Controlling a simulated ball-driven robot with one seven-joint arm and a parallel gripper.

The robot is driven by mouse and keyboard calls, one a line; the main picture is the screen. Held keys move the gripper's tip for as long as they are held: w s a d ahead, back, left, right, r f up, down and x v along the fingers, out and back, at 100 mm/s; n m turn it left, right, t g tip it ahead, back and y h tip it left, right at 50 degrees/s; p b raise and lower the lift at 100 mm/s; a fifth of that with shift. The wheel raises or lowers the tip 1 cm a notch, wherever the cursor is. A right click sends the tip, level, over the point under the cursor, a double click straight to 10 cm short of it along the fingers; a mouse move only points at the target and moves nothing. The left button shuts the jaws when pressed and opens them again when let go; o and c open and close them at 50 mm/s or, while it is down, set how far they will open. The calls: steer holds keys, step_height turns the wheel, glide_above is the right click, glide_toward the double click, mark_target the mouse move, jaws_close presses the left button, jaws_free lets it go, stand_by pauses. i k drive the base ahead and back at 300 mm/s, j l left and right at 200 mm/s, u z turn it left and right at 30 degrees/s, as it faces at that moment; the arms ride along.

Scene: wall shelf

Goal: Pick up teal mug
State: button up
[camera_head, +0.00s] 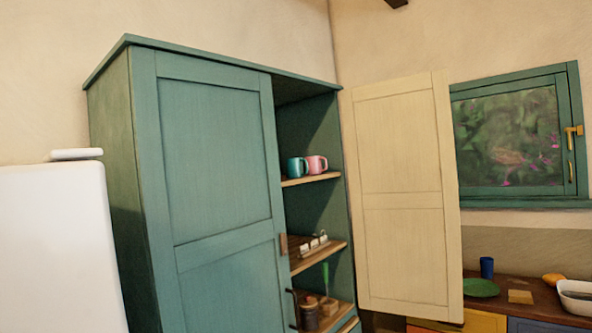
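The teal mug (297,167) stands upright on the upper shelf (311,180) of a tall teal cabinet. A pink mug (317,164) stands close to its right on the same shelf. The closed left door's edge is just left of the teal mug. My gripper is not in view.
The cabinet's left door (215,170) is shut and its cream right door (401,190) stands open. Lower shelves hold a white rack (314,243) and a dark jar (309,314). A white fridge (60,250) stands left. A counter (525,300) with dishes is right, below a window (515,135).

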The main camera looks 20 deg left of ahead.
mark_target(294, 166)
steer(key=i+j, duration=0.1)
steer(key=i, duration=0.85)
steer(key=i+j, duration=0.1)
steer(key=i, duration=0.85)
steer(key=i+u, duration=0.3)
steer(key=i, duration=0.25)
steer(key=i+l+u, duration=0.15)
steer(key=i+u, duration=0.15)
steer(key=i, duration=0.2)
steer(key=i+l+u, duration=0.3)
steer(key=i, duration=0.2)
